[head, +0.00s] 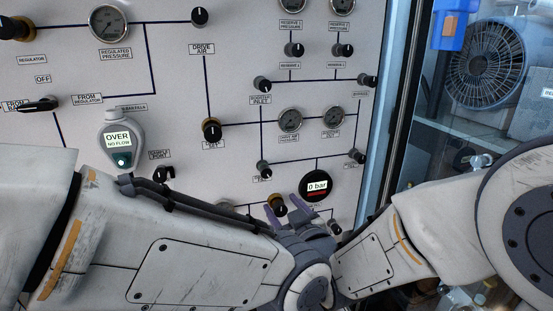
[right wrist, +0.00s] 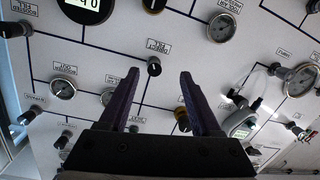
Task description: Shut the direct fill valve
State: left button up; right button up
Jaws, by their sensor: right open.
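The direct fill valve is a small black knob (head: 264,168) on the pale panel, with its label just below it in the head view. In the right wrist view, which is upside down, the direct fill valve (right wrist: 154,66) shows between the fingertips, its label above it. My right gripper (head: 287,208) has its purple fingers spread, below the knob in the head view. The right gripper (right wrist: 159,74) is open and empty, its fingers on either side of the knob's line, apparently apart from it. I cannot read the knob's setting. My left gripper does not show.
A digital gauge (head: 317,185) reading 0 bar and a brass-collared knob (head: 277,204) sit close to the right gripper. Other knobs and small gauges (head: 290,120) surround the valve. A grey handheld meter (head: 121,142) hangs at left. A window with a fan (head: 486,63) is at right.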

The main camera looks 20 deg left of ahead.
aim_at(267, 174)
jog(key=shift+t+y, duration=0.3)
jog(key=shift+t, duration=0.2)
jog(key=w+a+r+p, duration=0.1)
jog(key=w+a, duration=0.1)
jog(key=w+a+p, duration=0.2)
jog(key=w, duration=0.1)
jog(key=w+a+r+p, duration=0.1)
jog(key=w+a+p, duration=0.1)
jog(key=w, duration=0.1)
jog(key=shift+r, duration=0.3)
jog(key=shift+w+a+f+p, duration=0.15)
jog(key=shift+w+a+p, duration=0.25)
jog(key=shift+w, duration=0.1)
grip_shut()
